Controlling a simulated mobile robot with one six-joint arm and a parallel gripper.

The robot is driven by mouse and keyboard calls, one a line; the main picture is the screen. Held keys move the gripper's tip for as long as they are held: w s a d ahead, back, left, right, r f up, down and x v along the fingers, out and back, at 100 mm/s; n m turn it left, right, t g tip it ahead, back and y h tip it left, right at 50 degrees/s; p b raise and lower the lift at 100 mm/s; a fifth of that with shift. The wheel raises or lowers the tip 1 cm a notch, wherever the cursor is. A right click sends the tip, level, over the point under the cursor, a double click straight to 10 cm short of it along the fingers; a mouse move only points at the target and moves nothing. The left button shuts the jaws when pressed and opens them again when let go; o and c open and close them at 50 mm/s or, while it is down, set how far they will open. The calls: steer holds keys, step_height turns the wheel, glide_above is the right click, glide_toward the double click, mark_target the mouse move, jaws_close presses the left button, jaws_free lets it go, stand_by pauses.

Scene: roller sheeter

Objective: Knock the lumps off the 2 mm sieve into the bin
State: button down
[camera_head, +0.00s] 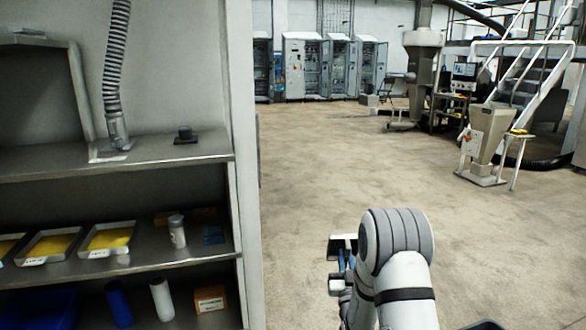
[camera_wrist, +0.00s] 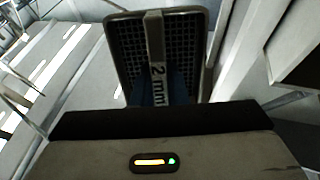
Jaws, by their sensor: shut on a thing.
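My gripper (camera_wrist: 160,92) is shut on the 2 mm sieve (camera_wrist: 130,45), a dark-framed mesh with a pale strip marked "2 mm" down its middle. The mesh faces the camera in the wrist view, and its lower part is hidden behind my gripper body. In the head view, my gripper (camera_head: 347,268) is partly hidden by my arm, with a small part of the sieve (camera_head: 340,241) showing at its top left. No lumps can be made out on the mesh. I cannot tell which container is the bin.
A shelf unit (camera_head: 180,152) stands at the left, with yellow-filled trays (camera_head: 106,240), bottles (camera_head: 161,299), a cardboard box (camera_head: 210,298) and a blue container (camera_head: 45,308). Open concrete floor (camera_head: 340,160) lies ahead. A hopper machine (camera_head: 488,137) and stairs (camera_head: 520,75) stand at the right; grey cabinets (camera_head: 302,68) line the back.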

step_height(320, 180, up, 17)
steer(key=p, duration=1.5)
steer(key=g+p, duration=0.6)
steer(key=g, duration=0.1)
steer(key=g+p, duration=0.7)
steer(key=g, duration=0.1)
steer(key=r+g+p, duration=0.1)
steer(key=g+p, duration=0.6)
stand_by(0.7)
steer(key=shift+f, duration=0.1)
